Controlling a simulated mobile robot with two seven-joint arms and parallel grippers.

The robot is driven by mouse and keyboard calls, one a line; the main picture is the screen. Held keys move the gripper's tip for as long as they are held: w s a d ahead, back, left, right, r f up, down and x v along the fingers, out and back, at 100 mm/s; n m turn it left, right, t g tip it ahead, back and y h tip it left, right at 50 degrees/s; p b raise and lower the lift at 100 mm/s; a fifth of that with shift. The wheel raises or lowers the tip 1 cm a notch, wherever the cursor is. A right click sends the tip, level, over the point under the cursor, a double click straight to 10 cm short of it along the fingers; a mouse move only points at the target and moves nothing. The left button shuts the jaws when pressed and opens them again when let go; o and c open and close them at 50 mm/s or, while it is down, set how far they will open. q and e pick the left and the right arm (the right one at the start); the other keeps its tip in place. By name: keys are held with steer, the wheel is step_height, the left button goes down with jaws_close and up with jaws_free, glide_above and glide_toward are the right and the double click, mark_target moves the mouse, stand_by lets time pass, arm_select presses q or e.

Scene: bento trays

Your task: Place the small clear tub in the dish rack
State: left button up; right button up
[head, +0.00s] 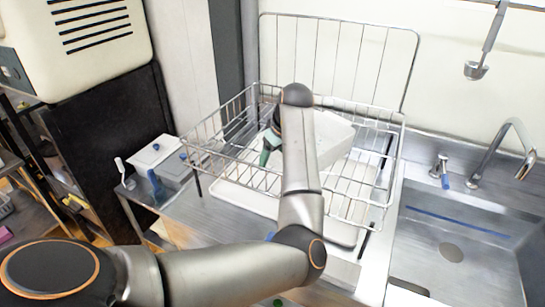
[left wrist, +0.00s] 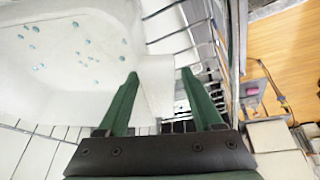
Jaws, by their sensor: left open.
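The small clear tub (head: 337,138), whitish and see-through, sits tilted inside the wire dish rack (head: 362,205), partly hidden by my left arm. In the left wrist view the tub (left wrist: 65,85) fills the upper left, with bluish drops on its inside. My left gripper (head: 268,150) is in the rack at the tub's left side, and only part of it shows. In the left wrist view its green fingers (left wrist: 158,78) are apart, with the tub's rim or end flap between them. I cannot tell whether they touch it. My right gripper is not in view.
A metal sink with a faucet (head: 503,150) lies at the right. White lidded containers (head: 157,152) stand left of the rack. A cream appliance (head: 75,45) is at the upper left. A white drip tray (head: 245,200) lies under the rack.

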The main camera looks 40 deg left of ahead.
arm_select(q)
steer(key=shift+r, duration=0.1)
steer(key=b+v, duration=0.1)
steer(key=v, duration=1.1)
